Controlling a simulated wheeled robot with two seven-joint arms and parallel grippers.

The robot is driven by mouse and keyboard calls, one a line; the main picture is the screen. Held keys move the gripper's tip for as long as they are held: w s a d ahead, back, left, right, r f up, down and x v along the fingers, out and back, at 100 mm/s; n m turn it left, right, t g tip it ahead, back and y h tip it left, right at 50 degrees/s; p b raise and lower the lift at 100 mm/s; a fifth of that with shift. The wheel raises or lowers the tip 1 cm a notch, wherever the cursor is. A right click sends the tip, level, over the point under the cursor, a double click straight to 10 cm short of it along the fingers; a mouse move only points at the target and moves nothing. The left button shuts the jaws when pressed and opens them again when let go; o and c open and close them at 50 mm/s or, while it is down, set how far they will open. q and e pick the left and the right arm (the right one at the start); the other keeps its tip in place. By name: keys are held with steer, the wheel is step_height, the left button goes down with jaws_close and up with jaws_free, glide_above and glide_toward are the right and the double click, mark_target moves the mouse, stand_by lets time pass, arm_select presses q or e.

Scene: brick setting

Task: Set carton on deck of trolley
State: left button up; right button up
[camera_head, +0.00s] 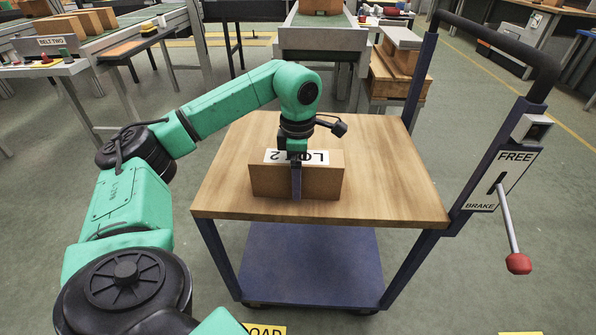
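The brown carton (325,185) has an upside-down white label with "LOT 2" on its top. It is at the middle of the wooden deck (400,190) of the trolley and seems to rest on it, upright. My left gripper (296,175) points down over the carton. One finger lies against the carton's near face; the other finger is hidden behind the carton. The gripper looks shut on the carton. My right gripper is not in view.
The trolley has a blue lower shelf (310,265) and a black push handle (500,45) at right. A brake lever with a red knob (518,264) hangs beside a FREE/BRAKE plate (503,180). A conveyor (322,40) and stacked boxes (398,75) stand behind. The deck around the carton is clear.

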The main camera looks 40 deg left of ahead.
arm_select(q)
steer(key=shift+r, duration=0.35)
step_height(320, 180, up, 7)
steer(key=shift+f+p, duration=0.1)
steer(key=shift+p, duration=0.95)
step_height(320, 180, up, 5)
steer(key=p, duration=0.3)
steer(key=shift+f, duration=0.2)
steer(key=shift+r, duration=0.15)
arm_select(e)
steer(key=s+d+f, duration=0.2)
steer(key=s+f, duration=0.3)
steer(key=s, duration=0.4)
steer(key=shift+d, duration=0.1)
